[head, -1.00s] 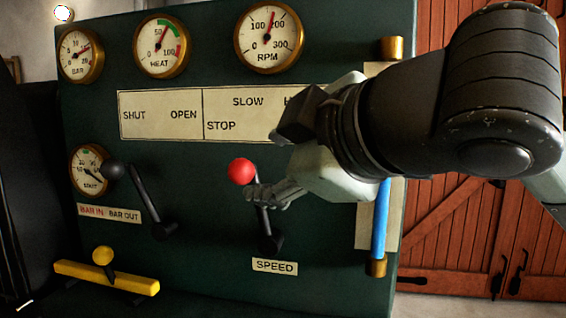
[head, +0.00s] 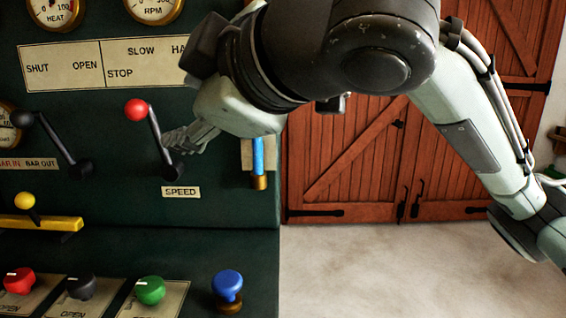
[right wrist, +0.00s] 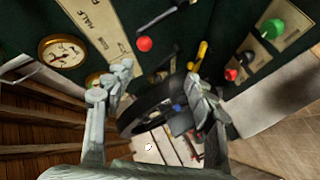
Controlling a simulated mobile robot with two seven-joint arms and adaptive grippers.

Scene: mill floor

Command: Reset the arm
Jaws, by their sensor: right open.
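The green control panel (head: 215,225) stands at the left of the head view. Its speed lever has a red knob (head: 136,110) and a black shaft that leans up and left from above the SPEED label (head: 181,192). The red knob also shows in the right wrist view (right wrist: 144,44). My right gripper (head: 178,143) is open and empty, just right of the lever's shaft. I cannot tell whether a finger touches the shaft. In the right wrist view the fingers (right wrist: 158,78) stand wide apart with nothing between them. My left gripper is not in view.
A black-knobbed lever (head: 55,143) and a yellow handle (head: 45,224) sit to the left. Red (head: 19,281), black (head: 81,286), green (head: 150,290) and blue (head: 228,284) knobs line the lower ledge. Wooden doors (head: 350,165) and clear floor (head: 400,262) lie to the right.

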